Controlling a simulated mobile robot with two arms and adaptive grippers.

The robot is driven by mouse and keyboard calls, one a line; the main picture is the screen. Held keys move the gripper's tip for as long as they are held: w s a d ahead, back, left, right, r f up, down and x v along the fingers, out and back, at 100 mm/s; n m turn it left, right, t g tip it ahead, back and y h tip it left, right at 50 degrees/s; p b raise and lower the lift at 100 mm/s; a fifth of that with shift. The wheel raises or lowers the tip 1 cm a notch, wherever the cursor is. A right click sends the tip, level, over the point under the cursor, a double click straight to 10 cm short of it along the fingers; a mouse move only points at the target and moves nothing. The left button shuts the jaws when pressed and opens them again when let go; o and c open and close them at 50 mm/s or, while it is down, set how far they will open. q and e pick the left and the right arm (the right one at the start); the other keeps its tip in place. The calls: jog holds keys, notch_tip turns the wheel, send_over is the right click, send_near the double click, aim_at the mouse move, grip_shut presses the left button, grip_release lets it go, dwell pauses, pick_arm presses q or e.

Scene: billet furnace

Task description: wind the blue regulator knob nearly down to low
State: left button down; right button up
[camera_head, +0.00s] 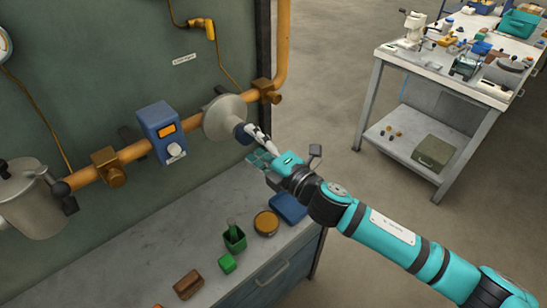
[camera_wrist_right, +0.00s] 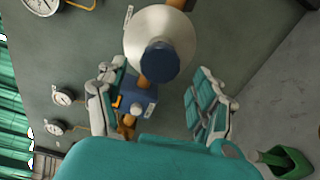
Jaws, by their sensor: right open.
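The blue regulator knob (camera_head: 241,134) sits on the front of a round, pale metal regulator body (camera_head: 222,116) on the orange pipe. In the right wrist view the knob (camera_wrist_right: 161,62) is a dark blue cap in front of the round body (camera_wrist_right: 160,28). My right gripper (camera_head: 257,146) is just in front of the knob, fingers toward it. In the wrist view my right gripper (camera_wrist_right: 157,90) is open, with one finger on each side and the knob farther off between them. I see no contact. My left gripper is out of view.
A cluttered table (camera_head: 455,95) stands at the right, with open floor between.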

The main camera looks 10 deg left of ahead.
jog(key=v, duration=0.8)
jog(key=shift+d, duration=0.15)
jog(key=w+d+f+m+t+h, duration=0.1)
jog(key=w+d+f+m+h, duration=0.25)
jog(key=f, duration=0.55)
jog(key=w+d+f+m+t+h, duration=0.1)
jog(key=w+d+f+m+h, duration=0.1)
jog(key=w+d+f+m, duration=0.45)
jog(key=s+d+f+m+g+h+b, duration=0.1)
jog(key=s+d+f+m+h, duration=0.3)
jog(key=f, duration=0.8)
jog(key=s+d+f+m+g+h+b, duration=0.1)
jog(key=s+d+f+m+g, duration=0.25)
jog(key=f, duration=0.85)
jog(key=s+d+f+m+g+h, duration=0.1)
jog(key=s+d+f+m, duration=0.1)
jog(key=s+d+f, duration=0.5)
jog(key=s+d+f+m+g+h, duration=0.1)
jog(key=s+d+f+m+h, duration=0.15)
jog(key=s+f, duration=0.75)
jog(key=s+d+f+m+g, duration=0.1)
jog(key=s+f, duration=0.3)
jog(key=s, duration=1)
jog(key=s+d+f+m+g, duration=0.2)
jog(key=s+f+m+g, duration=0.2)
jog(key=s, duration=1)
jog(key=shift+s+d+f+b, duration=0.2)
jog(key=shift+f+b, duration=0.1)
jog(key=shift+f, duration=0.5)
